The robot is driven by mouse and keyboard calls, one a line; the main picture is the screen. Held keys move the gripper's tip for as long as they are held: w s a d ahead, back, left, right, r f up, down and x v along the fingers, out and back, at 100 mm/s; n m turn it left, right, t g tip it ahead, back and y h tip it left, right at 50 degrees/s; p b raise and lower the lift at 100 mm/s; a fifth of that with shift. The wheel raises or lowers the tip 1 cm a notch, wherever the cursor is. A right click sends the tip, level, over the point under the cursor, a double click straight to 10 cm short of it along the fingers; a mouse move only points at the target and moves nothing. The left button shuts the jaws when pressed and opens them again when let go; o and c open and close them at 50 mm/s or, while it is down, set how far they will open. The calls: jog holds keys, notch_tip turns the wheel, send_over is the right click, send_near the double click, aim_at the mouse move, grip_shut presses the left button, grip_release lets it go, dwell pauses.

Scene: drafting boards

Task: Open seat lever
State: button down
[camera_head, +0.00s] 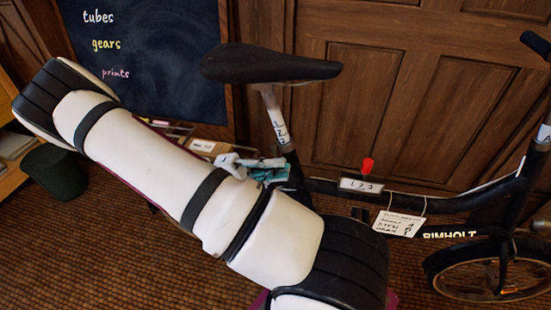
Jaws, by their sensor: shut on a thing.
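The black bicycle seat (270,64) sits on a pale seat post (275,115) marked with numbers. My gripper (278,171), with grey and teal parts, is at the base of the post, where it enters the dark frame. Its fingers are shut on the seat lever there. The lever itself is too small and too covered by the fingers to make out, so I cannot tell its angle. My white arm crosses the picture from upper left to lower middle, in front of the bicycle's rear.
A red pointer (367,165) stands over a numbered plate (361,185) on the frame. A paper tag (398,223) hangs from the frame tube. Behind are a chalkboard (150,60) and wood panelling (400,90). A dark bin (54,172) stands at left.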

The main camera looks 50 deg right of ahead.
jog(key=shift+w+m+y, duration=0.2)
jog(key=shift+m+y, duration=0.2)
jog(key=shift+y, duration=0.1)
jog(key=c, duration=1.6)
grip_release()
jog(key=shift+o, duration=0.2)
jog(key=shift+a+f, duration=0.1)
jog(key=w+a, duration=0.6)
jog(key=w, duration=0.5)
jog(key=shift+w+f, duration=0.15)
jog(key=shift+w, duration=0.2)
